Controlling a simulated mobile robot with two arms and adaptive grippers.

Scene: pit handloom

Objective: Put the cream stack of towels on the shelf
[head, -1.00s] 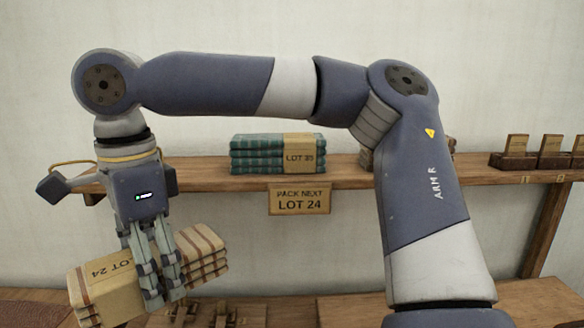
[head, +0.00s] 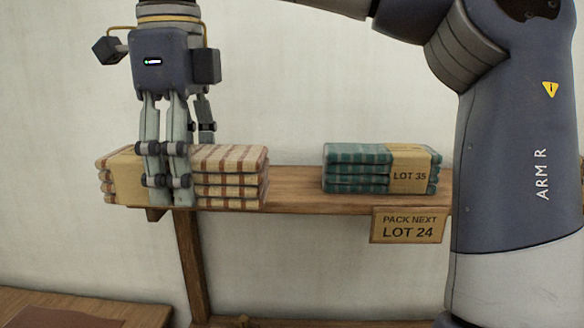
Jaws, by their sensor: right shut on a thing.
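The cream stack of towels (head: 230,176) has reddish-brown stripes and a tan paper band. It is level at the left end of the wooden shelf (head: 297,190), its left part reaching past the shelf's end. I cannot tell for sure whether its underside touches the board. My right gripper (head: 170,185) points down and is shut on the stack near its banded part, with the fingers hiding the middle. My left gripper is not in view.
A green checked towel stack (head: 355,170) labelled LOT 35 sits on the shelf to the right, with bare board between the stacks. A sign (head: 408,226) reading PACK NEXT LOT 24 hangs below the shelf edge. A wooden table (head: 130,305) is at lower left.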

